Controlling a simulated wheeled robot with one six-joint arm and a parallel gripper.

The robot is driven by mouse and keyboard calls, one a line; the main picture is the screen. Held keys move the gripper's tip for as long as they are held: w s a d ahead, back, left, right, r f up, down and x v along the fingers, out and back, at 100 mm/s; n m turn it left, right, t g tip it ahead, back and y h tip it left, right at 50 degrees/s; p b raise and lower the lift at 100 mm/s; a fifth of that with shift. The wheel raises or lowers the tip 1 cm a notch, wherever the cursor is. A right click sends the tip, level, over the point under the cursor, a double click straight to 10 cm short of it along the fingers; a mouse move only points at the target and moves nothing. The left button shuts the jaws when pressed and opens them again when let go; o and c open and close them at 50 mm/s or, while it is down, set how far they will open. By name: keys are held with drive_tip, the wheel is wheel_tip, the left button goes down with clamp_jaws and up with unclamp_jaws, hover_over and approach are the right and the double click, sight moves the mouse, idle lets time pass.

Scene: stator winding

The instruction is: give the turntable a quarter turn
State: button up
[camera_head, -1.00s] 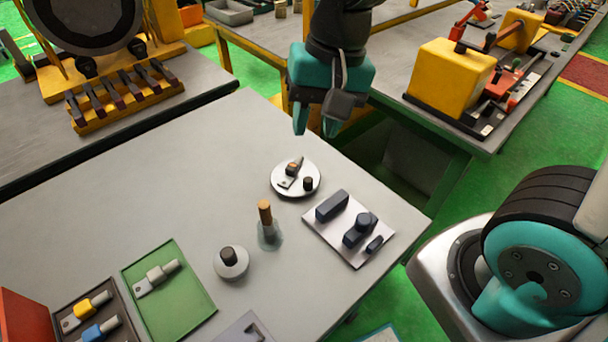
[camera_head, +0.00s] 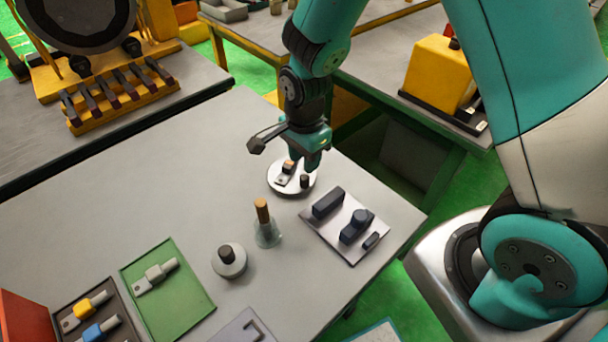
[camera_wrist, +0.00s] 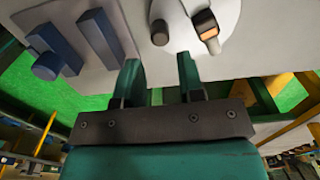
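The turntable (camera_head: 273,182) is a pale round disc at the back right of the grey table. It carries a short dark peg (camera_head: 305,180) near its edge and a small metal terminal with an orange-brown part (camera_head: 288,168). In the wrist view, the turntable (camera_wrist: 183,35) lies just beyond the fingertips. The peg (camera_wrist: 160,33) lines up with the gap between the fingers, and the terminal (camera_wrist: 207,28) is to its right. My gripper (camera_head: 309,163) points down over the peg side of the disc. Its fingers (camera_wrist: 158,62) are apart with nothing between them. Contact with the disc is not visible.
A pale plate with dark blue blocks (camera_head: 344,222) lies right of the turntable. A glass flask with a brown stopper (camera_head: 266,226) and a round disc with a dark knob (camera_head: 229,261) stand in front. A green mat (camera_head: 180,300) lies front left. The table's back left is clear.

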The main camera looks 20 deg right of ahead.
sight(305, 176)
wheel_tip(305, 176, down, 7)
drive_tip(key=shift+r+p, duration=0.1)
drive_tip(key=shift+p, duration=0.2)
drive_tip(key=c, duration=0.7)
